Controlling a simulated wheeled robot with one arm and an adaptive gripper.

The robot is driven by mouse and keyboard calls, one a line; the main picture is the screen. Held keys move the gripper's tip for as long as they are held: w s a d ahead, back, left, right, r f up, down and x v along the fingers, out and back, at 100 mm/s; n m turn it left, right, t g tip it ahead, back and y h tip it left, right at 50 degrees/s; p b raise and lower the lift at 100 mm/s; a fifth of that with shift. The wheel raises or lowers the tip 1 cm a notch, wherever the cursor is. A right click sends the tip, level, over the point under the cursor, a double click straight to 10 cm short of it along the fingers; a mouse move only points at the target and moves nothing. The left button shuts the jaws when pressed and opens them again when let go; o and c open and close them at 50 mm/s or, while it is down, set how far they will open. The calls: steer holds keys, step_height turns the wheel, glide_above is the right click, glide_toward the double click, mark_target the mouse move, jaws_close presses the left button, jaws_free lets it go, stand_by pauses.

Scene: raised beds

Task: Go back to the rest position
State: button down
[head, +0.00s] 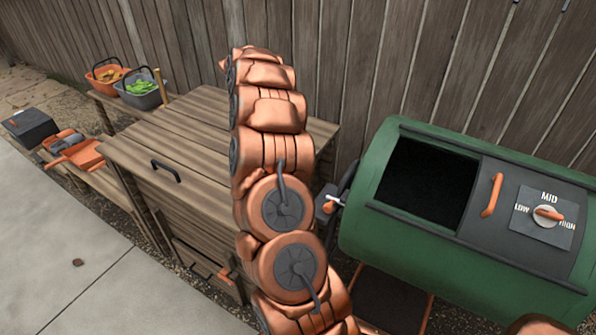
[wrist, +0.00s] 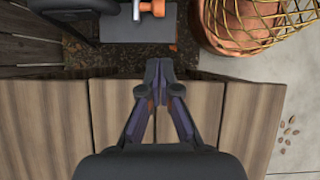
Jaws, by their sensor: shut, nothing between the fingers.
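My gripper (wrist: 159,75) shows in the wrist view with its two dark fingers converging and their tips together, nothing between them. It is over brown wooden boards (wrist: 105,110), with the tips near the boards' far edge; the height above them is hard to tell. In the head view my orange arm rises through the middle of the picture, and I cannot make out the gripper there.
A wooden chest (head: 170,150) with a black handle stands left of my arm. A green drum (head: 385,225) with a dark opening and a dial (head: 545,215) stands right. Baskets (head: 140,90) sit at the back left. A wire-covered terracotta pot (wrist: 240,25) shows in the wrist view.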

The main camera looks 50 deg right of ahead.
steer(key=shift+r, duration=0.1)
stand_by(0.6)
steer(key=a+r+t+p, duration=0.1)
steer(key=a+r, duration=0.3)
steer(key=a, duration=0.3)
steer(key=s+a+r+n+t+p, duration=0.1)
steer(key=a+r, duration=0.3)
steer(key=a, duration=0.3)
steer(key=a+r+t+p, duration=0.1)
steer(key=a+r, duration=0.3)
steer(key=a, duration=0.4)
steer(key=s+a+r+m+t+y+p, duration=0.1)
steer(key=s+a+r+m+p, duration=0.2)
steer(key=s+a, duration=1.3)
steer(key=s+r, duration=0.1)
steer(key=s, duration=0.3)
steer(key=shift+s, duration=0.1)
